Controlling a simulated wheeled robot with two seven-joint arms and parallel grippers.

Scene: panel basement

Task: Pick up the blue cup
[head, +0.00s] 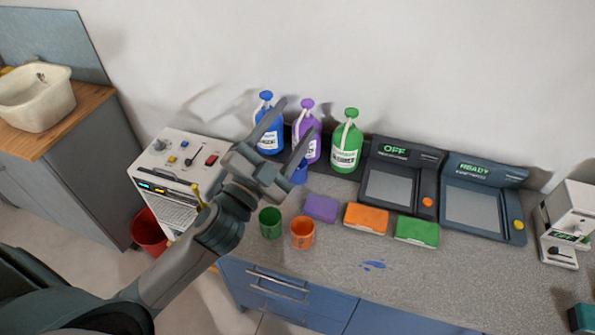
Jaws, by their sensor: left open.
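The blue cup (300,175) stands on the grey counter behind my left gripper, and much of it is hidden by the gripper's lower finger. My left gripper (298,115) is open, its two fingers pointing up and to the right in the head view, with nothing seen held between them. The fingers overlap the blue cup and the bottles in the picture; I cannot tell whether they touch the cup. A green cup (270,223) and an orange cup (303,233) stand nearer the counter's front edge. My right gripper is out of view.
Blue (266,126), purple (311,143) and green (346,147) bottles stand along the wall. Purple (321,208), orange (366,219) and green (416,231) sponges lie to the right of the cups. A blue spill (373,265) marks otherwise clear counter. A control panel (181,170) stands left.

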